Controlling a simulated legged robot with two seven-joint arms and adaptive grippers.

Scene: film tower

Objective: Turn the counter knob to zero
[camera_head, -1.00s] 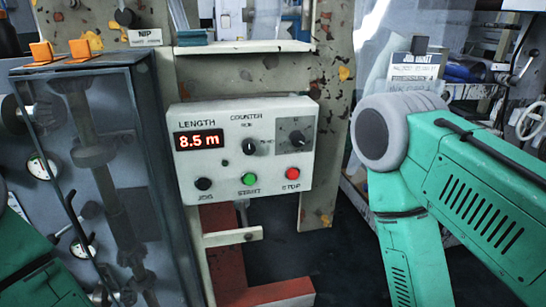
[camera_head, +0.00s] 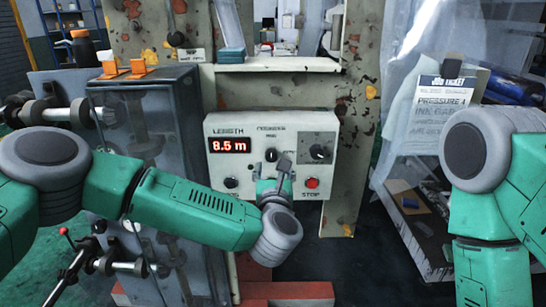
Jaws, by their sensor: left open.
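The white control panel (camera_head: 222,172) has a red display (camera_head: 230,145) reading 8.5 m. The black counter knob (camera_head: 271,154) sits right of the display, under the counter label. My left arm reaches across from the left, and my left gripper (camera_head: 284,164) is open in front of the panel, just right of and slightly below the counter knob. I cannot tell whether it touches the knob. The gripper and wrist hide the start button. My right arm shows at the right, but its gripper is out of view.
A larger dark knob (camera_head: 319,152) on a grey plate, a red stop button (camera_head: 312,183) and a black jog button (camera_head: 231,183) are close by on the panel. A glass-sided cabinet (camera_head: 150,120) stands left. A job ticket (camera_head: 446,103) hangs at the right.

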